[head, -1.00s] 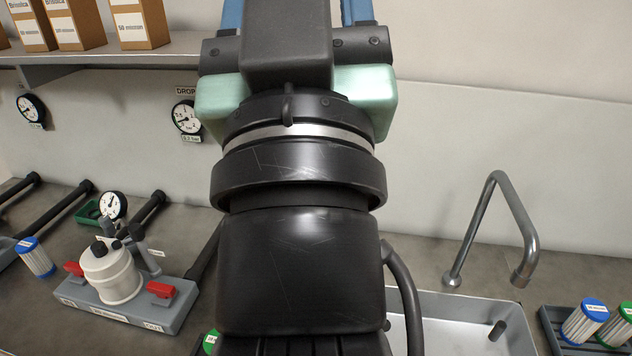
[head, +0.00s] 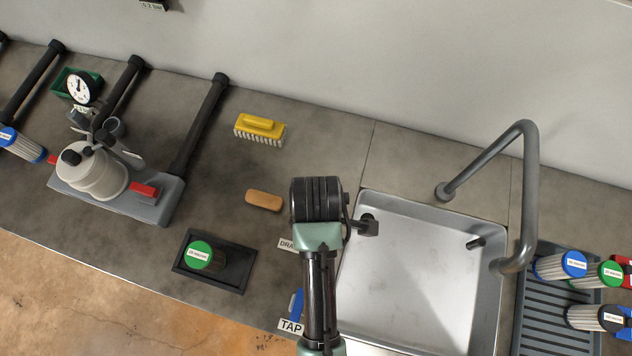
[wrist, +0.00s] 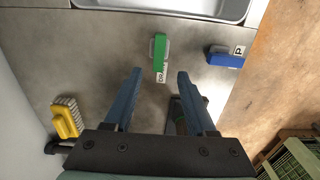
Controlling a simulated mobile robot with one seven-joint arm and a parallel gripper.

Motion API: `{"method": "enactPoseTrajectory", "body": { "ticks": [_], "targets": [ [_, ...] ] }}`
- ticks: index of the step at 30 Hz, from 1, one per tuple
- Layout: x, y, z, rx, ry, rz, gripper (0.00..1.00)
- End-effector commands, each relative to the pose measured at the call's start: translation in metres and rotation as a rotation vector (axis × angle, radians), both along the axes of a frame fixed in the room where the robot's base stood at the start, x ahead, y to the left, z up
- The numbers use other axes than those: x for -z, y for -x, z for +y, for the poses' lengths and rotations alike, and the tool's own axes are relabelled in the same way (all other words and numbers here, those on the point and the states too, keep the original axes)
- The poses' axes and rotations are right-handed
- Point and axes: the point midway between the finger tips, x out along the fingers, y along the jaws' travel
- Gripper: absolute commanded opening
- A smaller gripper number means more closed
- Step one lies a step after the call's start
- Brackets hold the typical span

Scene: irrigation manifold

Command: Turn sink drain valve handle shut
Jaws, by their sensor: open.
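The green drain valve handle (wrist: 159,47) stands on the counter between the sink and its label, its long side pointing toward the sink in the wrist view. The drain label (wrist: 161,73) lies just below it; part of this label (head: 287,244) shows in the head view, where my arm hides the handle. My gripper (wrist: 160,73) is open and empty, its two blue fingers apart above the counter. In the wrist view the handle appears just beyond the fingertips, between their lines. In the head view my arm hides the fingers.
A blue tap handle (wrist: 224,58) stands close to the right in the wrist view. The sink (head: 415,285) has a tall bent faucet (head: 530,190). A black tray (head: 236,276) with a green-capped filter, a sponge (head: 264,200) and a yellow brush (head: 260,128) lie nearby.

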Motion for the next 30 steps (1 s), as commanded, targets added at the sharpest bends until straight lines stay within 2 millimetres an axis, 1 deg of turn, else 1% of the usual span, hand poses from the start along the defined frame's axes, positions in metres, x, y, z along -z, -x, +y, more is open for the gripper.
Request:
{"method": "enactPoseTrajectory", "body": {
  "ticks": [1,6,9,12,15,18,27,28,30],
  "targets": [
    [0.012,0.001,0.000,0.000,0.000,0.004,0.56],
    [0.049,0.001,0.000,0.001,0.000,0.003,0.56],
    [0.067,0.000,0.000,0.001,0.000,0.001,0.56],
    [0.081,0.000,0.000,0.002,-0.001,-0.001,0.56],
    [0.091,-0.001,0.000,0.002,0.000,-0.003,0.56],
    [0.096,-0.001,0.000,0.002,0.000,-0.003,0.56],
    [0.098,-0.001,0.000,0.002,0.000,-0.005,0.56],
    [0.098,-0.001,0.000,0.002,0.000,-0.005,0.53],
    [0.098,-0.001,0.000,0.002,0.000,-0.005,0.40]
  ]
}}
